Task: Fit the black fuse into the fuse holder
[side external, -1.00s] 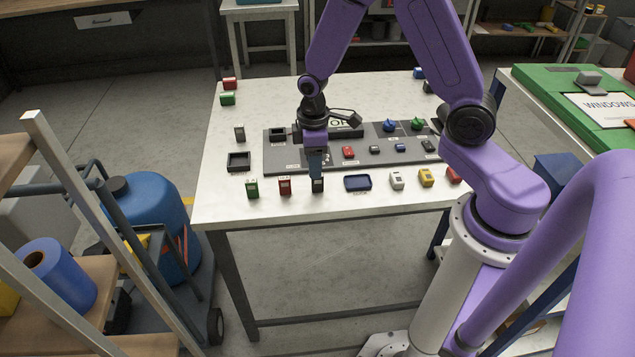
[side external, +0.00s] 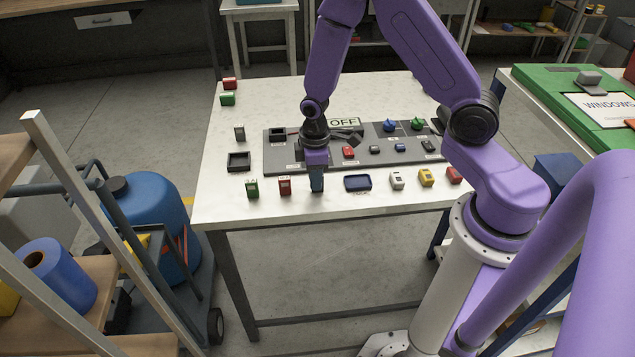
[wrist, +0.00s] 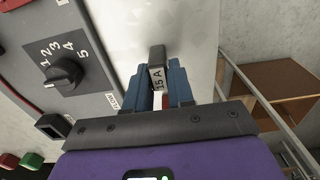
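The black fuse (wrist: 157,70), marked 15 A, sits between the two blue fingers of my gripper (wrist: 160,88) in the wrist view. In the side external view my gripper (side external: 316,185) is down at the table's front edge, and its fingers hide the fuse. I cannot tell whether the fingers press on the fuse or only straddle it. On the grey panel (side external: 290,160), a black square socket (side external: 277,133) at the back left looks like the fuse holder; a dark square opening (wrist: 52,125) also shows in the wrist view.
A green block (side external: 252,188) and a red block (side external: 285,186) stand left of my gripper. A blue tray (side external: 358,183) lies to the right, then white, yellow and red blocks. A black tray (side external: 238,162) is at the left. A numbered dial (wrist: 65,73) rises from the panel.

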